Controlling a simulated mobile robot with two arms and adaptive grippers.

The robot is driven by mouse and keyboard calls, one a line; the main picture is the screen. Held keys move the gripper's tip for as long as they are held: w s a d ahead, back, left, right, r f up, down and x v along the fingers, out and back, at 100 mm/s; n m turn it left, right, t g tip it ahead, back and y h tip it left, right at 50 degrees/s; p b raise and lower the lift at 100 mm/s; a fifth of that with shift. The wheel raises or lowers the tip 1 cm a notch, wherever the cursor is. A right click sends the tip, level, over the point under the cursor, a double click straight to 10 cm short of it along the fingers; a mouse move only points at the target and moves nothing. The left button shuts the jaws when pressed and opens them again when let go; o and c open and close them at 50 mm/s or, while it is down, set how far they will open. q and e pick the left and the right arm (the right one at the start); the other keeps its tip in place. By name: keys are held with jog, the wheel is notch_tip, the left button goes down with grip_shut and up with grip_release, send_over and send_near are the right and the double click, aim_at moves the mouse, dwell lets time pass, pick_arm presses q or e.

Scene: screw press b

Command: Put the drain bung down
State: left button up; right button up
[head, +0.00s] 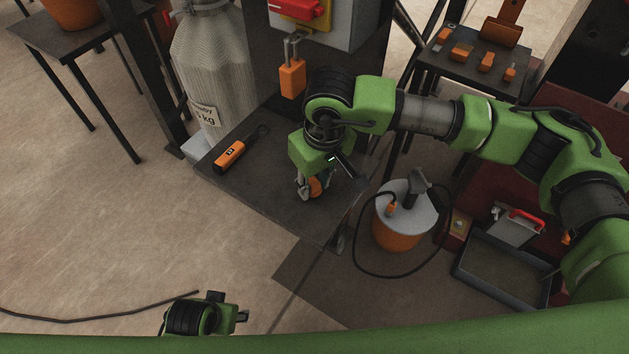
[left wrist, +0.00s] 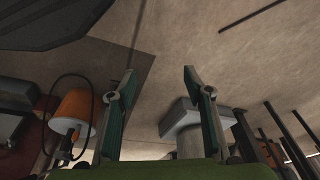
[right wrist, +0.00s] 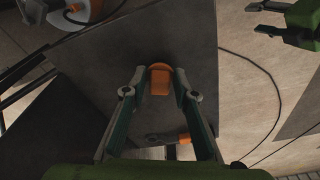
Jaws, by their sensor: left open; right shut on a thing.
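The drain bung (head: 316,187) is a small orange piece between the fingertips of my right gripper (head: 310,190). In the right wrist view the orange bung (right wrist: 160,80) sits between the two fingertips, which are shut on it. The right gripper points down over the dark metal table top (head: 290,212). I cannot tell whether the bung touches the table. My left gripper (head: 240,316) is low in the head view, away from the table; in the left wrist view its fingers (left wrist: 151,85) are wide apart with nothing between them.
An orange padlock (head: 291,78) hangs behind. A lidded orange bucket (head: 398,236) with a hose and a grey tray (head: 500,285) stand right. Table front is bare.

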pick_arm(q)
jog(key=shift+s+f, duration=0.1)
pick_arm(e)
jog(key=o, duration=1.1)
pick_arm(q)
jog(key=shift+s+a+f, duration=0.1)
jog(key=shift+s, duration=0.1)
pick_arm(e)
jog(key=shift+o, duration=0.6)
pick_arm(q)
jog(key=f, duration=0.3)
jog(key=shift+s+p, duration=0.25)
jog(key=shift+p, duration=0.15)
pick_arm(e)
notch_tip(320, 180, up, 12)
jog(key=s+d, duration=0.1)
jog(key=shift+s, duration=0.3)
pick_arm(q)
jog(key=shift+c, duration=0.2)
